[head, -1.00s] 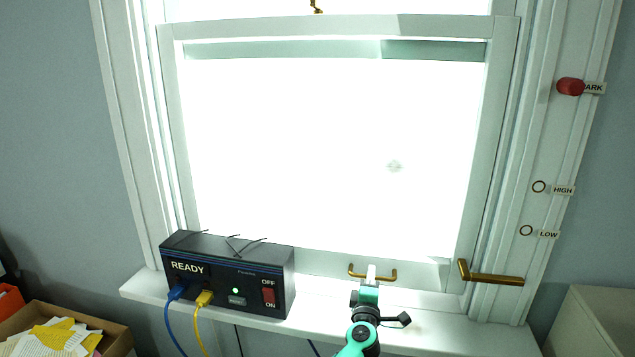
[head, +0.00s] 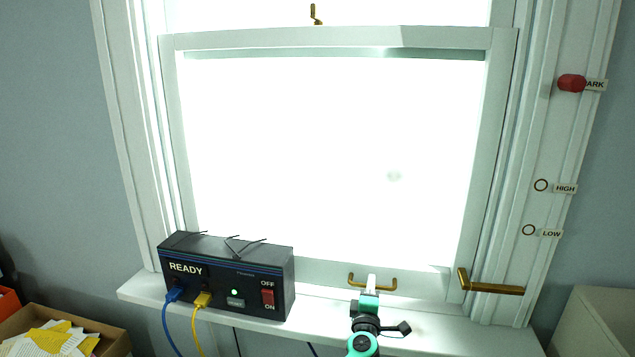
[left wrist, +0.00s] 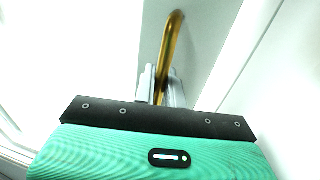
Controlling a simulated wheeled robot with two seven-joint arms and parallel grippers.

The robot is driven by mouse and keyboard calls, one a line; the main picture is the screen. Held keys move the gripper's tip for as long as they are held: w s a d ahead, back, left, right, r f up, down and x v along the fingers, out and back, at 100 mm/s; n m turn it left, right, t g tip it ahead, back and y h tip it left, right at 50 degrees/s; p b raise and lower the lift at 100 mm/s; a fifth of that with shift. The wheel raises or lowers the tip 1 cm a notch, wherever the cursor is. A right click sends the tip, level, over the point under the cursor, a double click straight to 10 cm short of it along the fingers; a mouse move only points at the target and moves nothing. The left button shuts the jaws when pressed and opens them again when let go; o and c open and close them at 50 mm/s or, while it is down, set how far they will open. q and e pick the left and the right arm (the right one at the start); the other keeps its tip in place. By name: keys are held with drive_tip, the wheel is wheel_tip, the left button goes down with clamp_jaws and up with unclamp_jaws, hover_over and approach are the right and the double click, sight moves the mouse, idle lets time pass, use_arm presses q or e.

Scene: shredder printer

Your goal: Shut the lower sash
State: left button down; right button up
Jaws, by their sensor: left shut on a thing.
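The white lower sash (head: 340,264) stands low in the window frame, its bottom rail just above the sill (head: 330,325). A brass pull handle (head: 356,281) is fixed on the bottom rail, and it also shows in the left wrist view (left wrist: 172,45). My left gripper (head: 371,281) is at this handle from the front; its fingers (left wrist: 158,88) are shut on the bar. Whether a thin gap is left under the rail cannot be told, as the router-like box and my gripper hide parts of it. My right gripper is in neither view.
A black box marked READY (head: 228,275) stands on the sill at left, with blue and yellow cables. A brass lever (head: 492,286) sticks out at the lower right. A red knob (head: 571,83) is at the PARK-like label. A paper-filled carton (head: 55,335) is at lower left.

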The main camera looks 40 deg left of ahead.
use_arm(q)
drive_tip(key=shift+f+b, duration=0.35)
drive_tip(key=shift+f, duration=0.15)
drive_tip(key=c, duration=1.1)
unclamp_jaws()
drive_tip(key=shift+c, duration=0.2)
drive_tip(key=shift+s+d, duration=0.1)
